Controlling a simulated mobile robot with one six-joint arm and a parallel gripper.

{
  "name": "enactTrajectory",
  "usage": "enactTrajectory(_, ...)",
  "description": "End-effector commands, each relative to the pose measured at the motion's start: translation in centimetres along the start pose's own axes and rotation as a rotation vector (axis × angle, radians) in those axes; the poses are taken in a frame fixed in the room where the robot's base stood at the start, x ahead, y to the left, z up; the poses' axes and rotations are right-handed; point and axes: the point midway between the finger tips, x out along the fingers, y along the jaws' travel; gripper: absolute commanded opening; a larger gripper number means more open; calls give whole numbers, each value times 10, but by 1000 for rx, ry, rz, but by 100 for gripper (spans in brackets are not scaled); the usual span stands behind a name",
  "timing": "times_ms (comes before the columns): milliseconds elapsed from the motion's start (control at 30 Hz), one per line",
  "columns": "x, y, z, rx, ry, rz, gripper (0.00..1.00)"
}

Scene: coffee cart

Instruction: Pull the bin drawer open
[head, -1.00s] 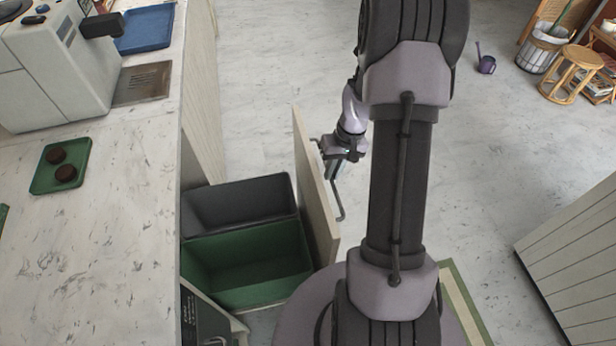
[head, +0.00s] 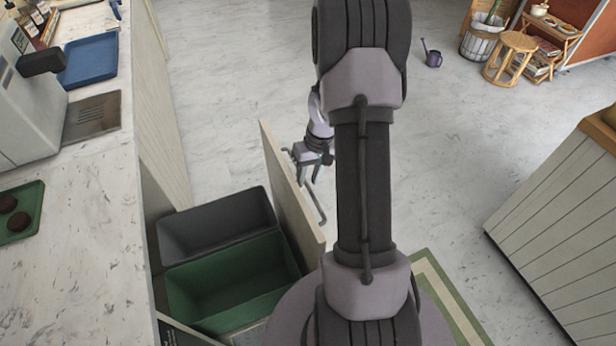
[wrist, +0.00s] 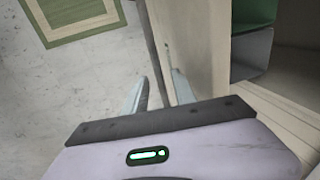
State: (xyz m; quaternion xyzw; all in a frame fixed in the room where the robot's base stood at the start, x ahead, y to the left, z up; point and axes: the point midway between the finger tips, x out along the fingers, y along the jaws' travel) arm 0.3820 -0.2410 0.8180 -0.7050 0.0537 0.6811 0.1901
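The bin drawer stands pulled out from the counter, its pale front panel (head: 290,195) away from the cabinet. Behind the panel are a grey bin (head: 218,222) and a green bin (head: 235,280), both empty. A dark bar handle (head: 319,208) is on the panel's outer face; it also shows in the wrist view (wrist: 155,50). My gripper (head: 308,180) is at the handle's far end, outside the panel. In the wrist view its two fingers (wrist: 157,92) stand apart with the bar between them, with gaps visible. Whether either finger touches the bar is unclear.
The marble counter (head: 80,230) runs along the left with a blue tray (head: 88,60) and a green tray (head: 22,225). A rattan stool (head: 510,50) and a purple watering can (head: 432,56) are far off. A slatted cabinet (head: 560,210) stands right.

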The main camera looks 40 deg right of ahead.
Motion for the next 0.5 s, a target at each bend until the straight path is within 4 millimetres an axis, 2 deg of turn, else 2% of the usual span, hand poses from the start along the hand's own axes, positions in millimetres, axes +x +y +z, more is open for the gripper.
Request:
enactTrajectory(133,-3,0,0,0,1,0,33)
enactTrajectory(233,-21,-1,-1,0,2,0,33)
enactTrajectory(500,-114,-1,-1,0,4,1,33)
